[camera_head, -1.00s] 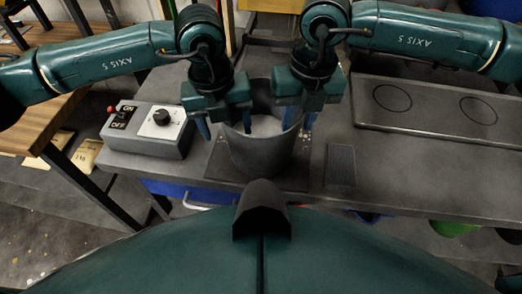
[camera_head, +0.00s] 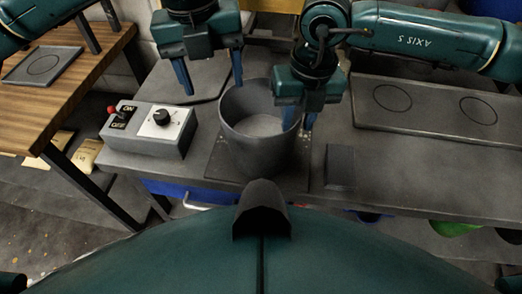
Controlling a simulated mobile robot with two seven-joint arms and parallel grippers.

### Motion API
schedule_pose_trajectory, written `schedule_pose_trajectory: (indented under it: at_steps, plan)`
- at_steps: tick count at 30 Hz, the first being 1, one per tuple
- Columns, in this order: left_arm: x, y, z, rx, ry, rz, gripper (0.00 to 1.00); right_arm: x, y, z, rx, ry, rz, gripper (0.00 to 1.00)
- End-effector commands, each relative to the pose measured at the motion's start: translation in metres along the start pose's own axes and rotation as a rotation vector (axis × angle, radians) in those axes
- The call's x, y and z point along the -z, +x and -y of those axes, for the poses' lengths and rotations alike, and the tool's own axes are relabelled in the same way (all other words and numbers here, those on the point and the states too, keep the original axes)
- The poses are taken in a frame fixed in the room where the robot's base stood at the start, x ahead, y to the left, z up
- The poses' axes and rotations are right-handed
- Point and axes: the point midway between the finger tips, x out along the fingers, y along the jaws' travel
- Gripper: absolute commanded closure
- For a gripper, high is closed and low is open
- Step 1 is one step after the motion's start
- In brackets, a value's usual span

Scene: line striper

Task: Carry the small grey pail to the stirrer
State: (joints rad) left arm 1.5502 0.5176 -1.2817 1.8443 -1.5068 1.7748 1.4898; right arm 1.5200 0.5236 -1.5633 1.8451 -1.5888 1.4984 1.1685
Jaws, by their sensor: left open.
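The grey pail (camera_head: 258,152) stands upright on a dark square plate (camera_head: 219,163) on the bench, its open top showing a pale grey inside. The stirrer seems to be this plate with the grey control box (camera_head: 172,131) to its left, which has an ON/OFF switch and a black knob. My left gripper (camera_head: 212,90) is open and empty, above and behind the pail's left side, clear of the rim. My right gripper (camera_head: 301,122) is at the pail's right rim, with a finger outside the wall; its grip on the rim is partly hidden.
A grey panel with two ring marks (camera_head: 435,109) lies on the right of the bench. A small dark block (camera_head: 340,167) is right of the pail. A wooden table (camera_head: 65,100) with a ringed pad (camera_head: 43,66) stands at the left.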

Motion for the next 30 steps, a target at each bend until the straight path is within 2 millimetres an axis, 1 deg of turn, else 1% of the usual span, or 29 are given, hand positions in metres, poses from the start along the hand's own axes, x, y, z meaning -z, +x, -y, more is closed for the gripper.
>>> schedule_pose_trajectory:
  at_steps: [2,3,16,22,25,28,30]
  plan:
    - [0.0,0.0,0.0,0.0,0.0,0.0,0.38,0.0,0.0,0.0,0.0,0.0,0.0,0.71]
    - [0.0,0.0,0.0,0.0,0.0,0.0,0.38,0.0,0.0,0.0,0.0,0.0,0.0,0.7]
    - [0.0,0.001,0.0,0.001,0.0,0.0,0.38,0.0,0.0,0.0,0.0,0.0,0.0,0.35]
    - [0.0,0.001,0.0,0.001,0.0,0.0,0.38,0.0,0.0,0.0,0.0,0.0,0.0,0.35]
    - [0.0,0.001,0.0,0.001,0.0,0.0,0.38,0.0,-0.003,0.0,0.0,0.0,0.001,0.35]
    - [0.0,0.001,0.0,0.001,0.0,0.0,0.38,-0.001,-0.013,0.0,0.0,0.001,0.003,0.35]
    - [0.0,0.001,0.0,0.001,0.0,0.0,0.38,-0.001,-0.023,0.0,-0.001,0.001,0.004,0.35]
